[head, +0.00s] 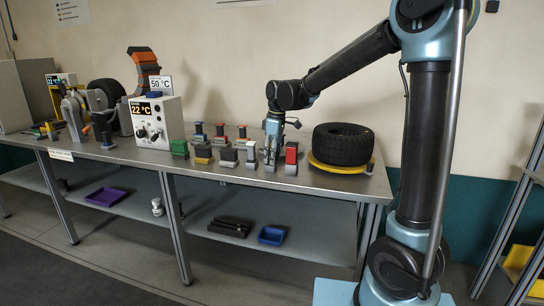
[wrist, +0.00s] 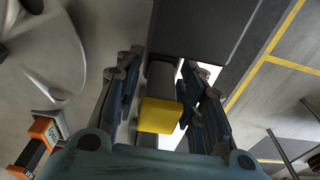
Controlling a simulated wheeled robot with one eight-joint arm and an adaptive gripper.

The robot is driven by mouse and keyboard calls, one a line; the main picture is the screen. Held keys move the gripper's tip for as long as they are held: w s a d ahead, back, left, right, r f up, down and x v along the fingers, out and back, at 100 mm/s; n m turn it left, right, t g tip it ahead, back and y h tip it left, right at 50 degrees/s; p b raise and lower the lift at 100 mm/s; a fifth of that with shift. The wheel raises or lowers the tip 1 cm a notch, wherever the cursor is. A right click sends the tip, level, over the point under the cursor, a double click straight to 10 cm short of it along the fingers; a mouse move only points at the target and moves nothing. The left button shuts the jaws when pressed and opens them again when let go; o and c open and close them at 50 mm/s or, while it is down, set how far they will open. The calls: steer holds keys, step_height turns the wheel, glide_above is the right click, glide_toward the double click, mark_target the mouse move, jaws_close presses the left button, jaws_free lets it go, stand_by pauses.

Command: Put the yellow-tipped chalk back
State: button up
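The chalk's far end is mostly hidden. In the head view the fingers hide most of it, and I cannot tell whether it touches the bench.
A red-topped block (head: 291,157) stands just right of my gripper, and a grey block (head: 251,155) just left. Several coloured blocks stand farther left. A black tyre (head: 343,143) lies on a yellow ring at the right. A 22 °C box (head: 157,121) stands left on the bench (head: 225,177).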

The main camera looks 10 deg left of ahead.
stand_by(0.3)
step_height(320, 180, up, 13)
steer(key=d, duration=0.1)
steer(key=s+d+f+m, duration=0.2)
steer(key=d+m, duration=0.1)
steer(key=d, duration=1)
steer(key=s+d+f+m+t, duration=0.1)
steer(key=s+d+f+m, duration=0.15)
steer(key=d, duration=0.35)
steer(key=s+d+f+m, duration=0.2)
steer(key=s+d, duration=0.2)
steer(key=d, duration=0.2)
steer(key=s+d+f+m+t+h, duration=0.1)
steer(key=s+d+f+m, duration=0.8)
steer(key=s+d+f, duration=0.5)
step_height(320, 180, down, 3)
steer(key=shift+s+d, duration=0.2)
steer(key=shift+s, duration=0.25)
